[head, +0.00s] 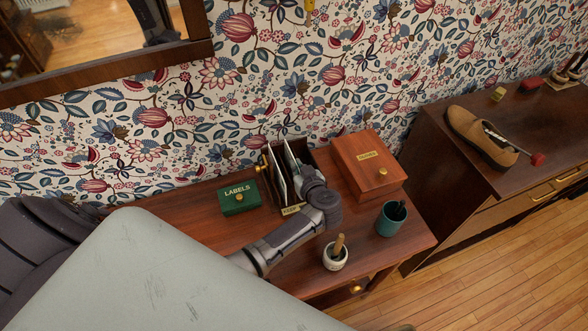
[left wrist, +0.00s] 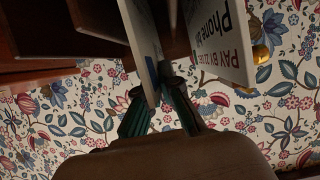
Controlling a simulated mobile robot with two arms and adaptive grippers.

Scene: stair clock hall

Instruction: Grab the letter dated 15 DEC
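A dark letter rack (head: 291,211) with a small label on its front stands on the desk and holds several upright letters. A white letter (head: 279,178) shows at its left side. My left gripper (head: 303,176) reaches into the rack from the front right; its fingertips are partly hidden in the head view. In the left wrist view my left gripper (left wrist: 157,88) has its fingers closed in on both sides of a pale letter (left wrist: 141,40), seen nearly edge-on. Beside it is a letter printed "PAY BY" and "Phone" (left wrist: 224,40). I cannot read a 15 DEC date. My right gripper is not in view.
A green LABELS box (head: 239,197) stands left of the rack and a brown wooden box (head: 368,166) right of it. A teal cup (head: 391,219) and a white pot (head: 335,255) stand nearer the front. The patterned wall is close behind. A shoe (head: 480,137) sits on the right cabinet.

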